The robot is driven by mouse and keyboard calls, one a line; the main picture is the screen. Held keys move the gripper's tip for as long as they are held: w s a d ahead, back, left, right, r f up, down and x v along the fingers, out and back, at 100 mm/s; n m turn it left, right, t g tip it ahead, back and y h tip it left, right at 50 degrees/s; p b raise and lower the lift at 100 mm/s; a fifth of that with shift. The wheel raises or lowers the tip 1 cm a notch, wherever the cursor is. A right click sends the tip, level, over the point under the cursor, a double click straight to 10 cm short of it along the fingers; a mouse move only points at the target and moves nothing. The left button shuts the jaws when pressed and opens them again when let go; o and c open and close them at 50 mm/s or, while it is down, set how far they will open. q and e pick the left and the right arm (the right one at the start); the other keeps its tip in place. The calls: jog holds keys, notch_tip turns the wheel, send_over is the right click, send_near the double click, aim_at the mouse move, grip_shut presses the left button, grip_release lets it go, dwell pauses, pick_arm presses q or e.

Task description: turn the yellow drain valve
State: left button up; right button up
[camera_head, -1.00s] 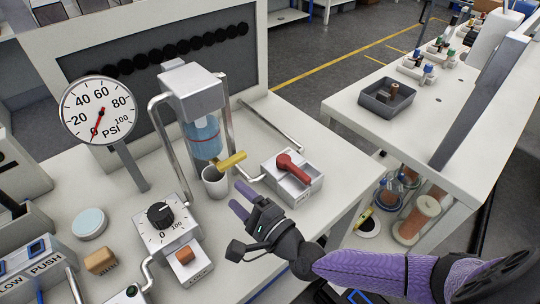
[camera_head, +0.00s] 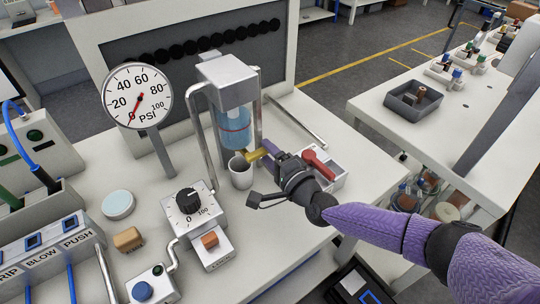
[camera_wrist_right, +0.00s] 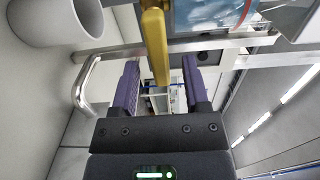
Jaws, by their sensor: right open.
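The yellow drain valve handle (camera_head: 257,154) juts from below the clear vessel with blue liquid (camera_head: 235,128), just above a white cup (camera_head: 240,172). My right gripper (camera_head: 273,152) is at the handle's outer end and covers part of it in the head view. In the right wrist view the yellow handle (camera_wrist_right: 155,45) points down between the two open purple fingers of my right gripper (camera_wrist_right: 160,70). Gaps show on both sides, wider on the right, and no clear contact shows. My left gripper is not in view.
A dial box (camera_head: 190,209) and a pressure gauge (camera_head: 138,95) stand to the left. A bent metal pipe (camera_wrist_right: 90,80) and the cup (camera_wrist_right: 55,18) are close by in the wrist view.

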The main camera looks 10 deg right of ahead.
grip_shut()
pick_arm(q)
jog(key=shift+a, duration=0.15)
